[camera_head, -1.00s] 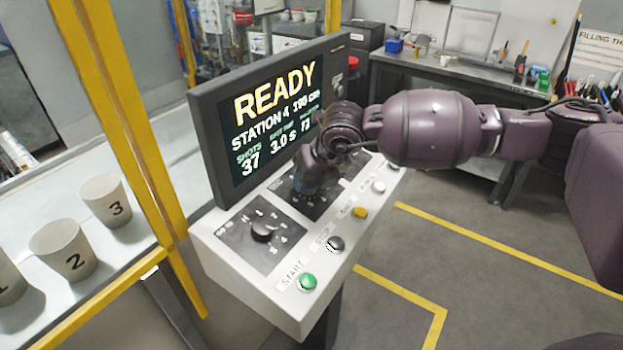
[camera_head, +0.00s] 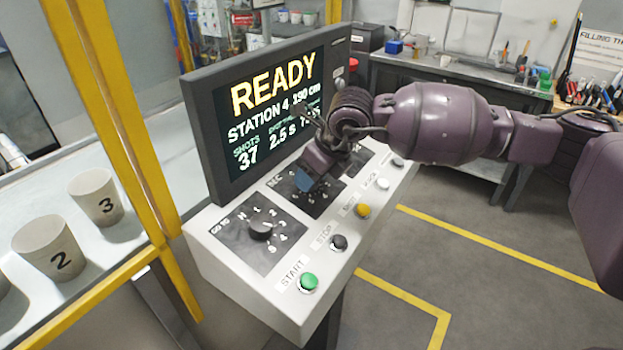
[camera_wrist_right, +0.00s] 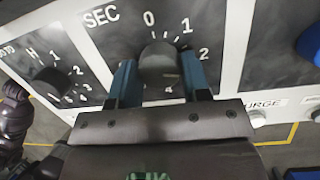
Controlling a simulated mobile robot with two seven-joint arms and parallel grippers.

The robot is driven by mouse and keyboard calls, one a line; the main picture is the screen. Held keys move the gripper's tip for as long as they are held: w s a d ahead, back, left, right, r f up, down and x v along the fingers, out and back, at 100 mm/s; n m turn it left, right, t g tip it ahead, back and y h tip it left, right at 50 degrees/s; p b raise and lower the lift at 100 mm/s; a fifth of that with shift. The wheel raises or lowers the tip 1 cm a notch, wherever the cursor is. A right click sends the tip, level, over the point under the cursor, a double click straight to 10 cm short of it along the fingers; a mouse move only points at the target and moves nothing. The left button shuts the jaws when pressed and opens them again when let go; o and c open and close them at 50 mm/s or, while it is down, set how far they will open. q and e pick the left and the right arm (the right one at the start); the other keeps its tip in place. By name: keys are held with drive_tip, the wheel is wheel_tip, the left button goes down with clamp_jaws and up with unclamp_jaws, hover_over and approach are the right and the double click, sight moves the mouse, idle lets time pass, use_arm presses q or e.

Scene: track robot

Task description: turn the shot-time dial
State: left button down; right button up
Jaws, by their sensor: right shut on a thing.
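The shot-time dial (camera_wrist_right: 158,66) is a dark round knob on a black panel marked SEC, with numbers around it, in the right wrist view. My right gripper (camera_wrist_right: 160,82) is shut on it, one blue finger on each side. In the head view my right gripper (camera_head: 303,181) reaches down onto the middle panel (camera_head: 325,197) of the console and hides the knob. The screen (camera_head: 272,112) behind reads READY, STATION 4, 37 shots and 2.5 S. My left gripper does not show in the head view.
The GO TO dial (camera_head: 261,230) stands left of the SEC panel. A green START button (camera_head: 308,281), a black STOP button (camera_head: 338,242) and a yellow button (camera_head: 362,210) line the console's front. Yellow posts (camera_head: 140,130) and numbered cups (camera_head: 96,197) stand at the left.

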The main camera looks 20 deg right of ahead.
drive_tip(key=n+b, duration=0.1)
drive_tip(key=n, duration=0.2)
drive_tip(key=shift+f+n+g, duration=0.15)
drive_tip(key=shift+n+g, duration=0.15)
drive_tip(key=shift+n+b, duration=0.4)
drive_tip(key=shift+w+n+b, duration=0.1)
drive_tip(key=shift+n+b, duration=0.25)
drive_tip(key=shift+n, duration=0.55)
drive_tip(key=shift+n+g+y, duration=0.3)
drive_tip(key=shift+n, duration=0.2)
drive_tip(key=shift+r, duration=0.2)
drive_tip(key=o, duration=0.9)
drive_tip(key=v, duration=1)
drive_tip(key=shift+d+r, duration=0.15)
drive_tip(key=shift+r, duration=0.2)
